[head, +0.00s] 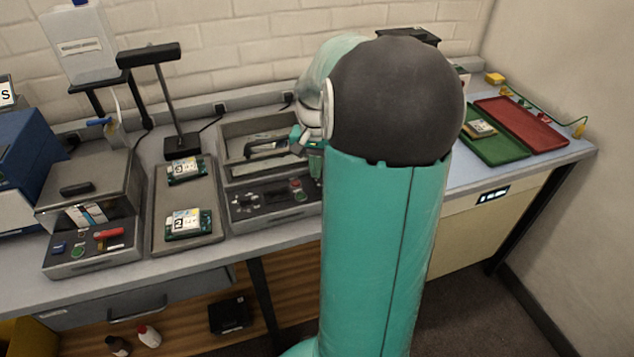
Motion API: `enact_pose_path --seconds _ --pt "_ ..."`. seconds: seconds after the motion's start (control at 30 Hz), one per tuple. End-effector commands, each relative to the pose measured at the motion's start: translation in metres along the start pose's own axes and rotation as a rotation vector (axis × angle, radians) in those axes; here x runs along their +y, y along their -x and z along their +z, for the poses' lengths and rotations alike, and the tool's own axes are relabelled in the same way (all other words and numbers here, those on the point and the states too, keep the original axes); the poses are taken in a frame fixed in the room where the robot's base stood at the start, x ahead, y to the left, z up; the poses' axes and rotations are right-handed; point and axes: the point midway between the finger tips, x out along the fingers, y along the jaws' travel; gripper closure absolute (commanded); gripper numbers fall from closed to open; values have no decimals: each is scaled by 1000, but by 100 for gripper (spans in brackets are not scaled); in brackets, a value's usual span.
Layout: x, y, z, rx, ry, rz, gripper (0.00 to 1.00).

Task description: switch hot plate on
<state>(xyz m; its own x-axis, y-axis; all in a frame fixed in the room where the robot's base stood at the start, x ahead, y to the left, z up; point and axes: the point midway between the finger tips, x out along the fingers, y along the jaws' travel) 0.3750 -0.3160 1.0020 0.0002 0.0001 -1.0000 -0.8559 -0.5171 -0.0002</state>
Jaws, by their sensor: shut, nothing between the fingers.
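A grey bench unit (238,164) with a recessed top stands in the middle of the bench; I take it for the hot plate, though no label shows. Its sloped front panel (255,205) has a dark knob at the left and a red button (295,184) at the right. My gripper (316,170) is at the right end of this unit, close to the red button. It points down and is shut and empty. My arm hides most of it and the unit's right edge. I cannot tell whether it touches the panel.
Left of the unit, a grey tray (158,220) holds green boards (188,224) under a black stand (168,110). Green (500,151) and red (520,125) trays lie at the right. My arm blocks the centre right.

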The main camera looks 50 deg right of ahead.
Motion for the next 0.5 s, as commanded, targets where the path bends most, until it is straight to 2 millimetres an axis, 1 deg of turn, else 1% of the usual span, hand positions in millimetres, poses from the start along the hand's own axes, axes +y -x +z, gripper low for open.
enact_pose_path --seconds 0.5 --pt "0 -8 0 -1 0 0 100"
